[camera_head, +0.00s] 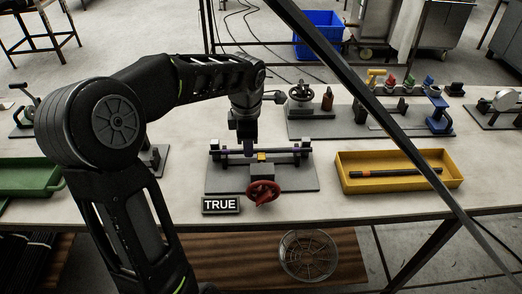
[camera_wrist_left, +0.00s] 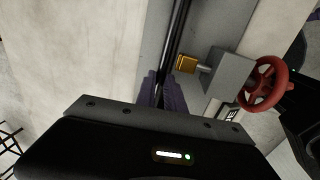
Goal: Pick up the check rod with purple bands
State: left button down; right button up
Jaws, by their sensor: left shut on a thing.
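The check rod with purple bands (camera_head: 285,151) is a dark rod lying level across the two end supports of a grey fixture (camera_head: 290,184). My left gripper (camera_head: 249,152) reaches down from above and is shut on the rod near its middle. In the left wrist view the rod (camera_wrist_left: 178,42) runs up from between the purple-looking fingertips of the gripper (camera_wrist_left: 165,92). The fingers hide the gripped part of the rod. I cannot tell whether the rod is clear of its supports. My right gripper is not in view.
A red handwheel (camera_head: 263,192) and a yellow block (camera_head: 261,156) are on the fixture. A "TRUE" sign (camera_head: 220,205) stands at its front left. A yellow tray (camera_head: 399,188) holds a dark rod with orange bands. A green tray (camera_head: 28,176) is at left. Other fixtures stand behind.

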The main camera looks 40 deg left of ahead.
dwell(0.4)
pick_arm(q)
notch_tip(320, 180, up, 10)
jog(key=b, duration=0.1)
dwell(0.4)
dwell(0.5)
